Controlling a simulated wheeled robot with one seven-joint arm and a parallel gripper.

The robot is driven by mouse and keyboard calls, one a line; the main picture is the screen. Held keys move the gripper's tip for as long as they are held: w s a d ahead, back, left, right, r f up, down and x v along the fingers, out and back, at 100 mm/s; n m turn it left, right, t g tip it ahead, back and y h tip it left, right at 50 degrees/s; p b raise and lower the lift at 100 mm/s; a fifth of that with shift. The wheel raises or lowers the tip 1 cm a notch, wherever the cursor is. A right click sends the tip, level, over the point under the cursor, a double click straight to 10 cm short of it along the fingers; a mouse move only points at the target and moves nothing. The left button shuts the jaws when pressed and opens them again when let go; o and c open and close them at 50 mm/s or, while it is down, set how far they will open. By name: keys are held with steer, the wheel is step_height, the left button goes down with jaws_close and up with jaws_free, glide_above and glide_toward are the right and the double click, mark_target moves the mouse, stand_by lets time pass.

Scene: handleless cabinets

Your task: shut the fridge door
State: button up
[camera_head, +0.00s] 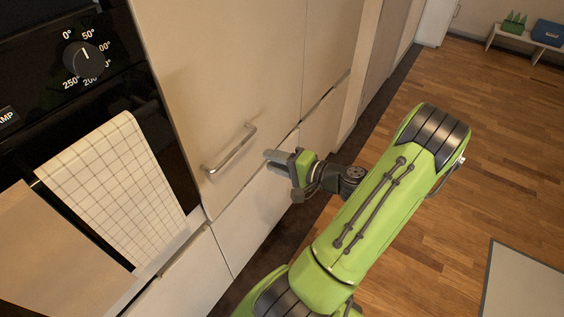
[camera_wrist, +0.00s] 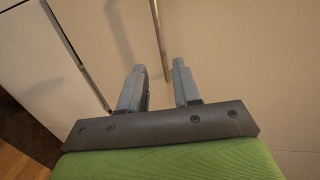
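A tall beige door panel (camera_head: 225,80) with a metal bar handle (camera_head: 229,149) stands right of the oven; I take it for the fridge door. It looks nearly flush with its neighbours; I cannot tell whether a small gap remains. My gripper (camera_head: 272,157) is at the panel's lower right, right of the handle. In the wrist view my gripper (camera_wrist: 160,68) faces the beige front (camera_wrist: 220,45). Its fingers are apart, and a thin metal bar (camera_wrist: 158,35) shows between and beyond them. I cannot tell whether they touch it.
A black oven front (camera_head: 70,85) with a dial and a checked towel (camera_head: 115,185) is at the left. Lower cabinet fronts (camera_head: 250,220) run beneath the panel. Wooden floor (camera_head: 490,150) lies open at right, with a pale mat (camera_head: 525,285) and a low bench (camera_head: 525,40).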

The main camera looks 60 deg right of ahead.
steer(key=shift+v, duration=1.25)
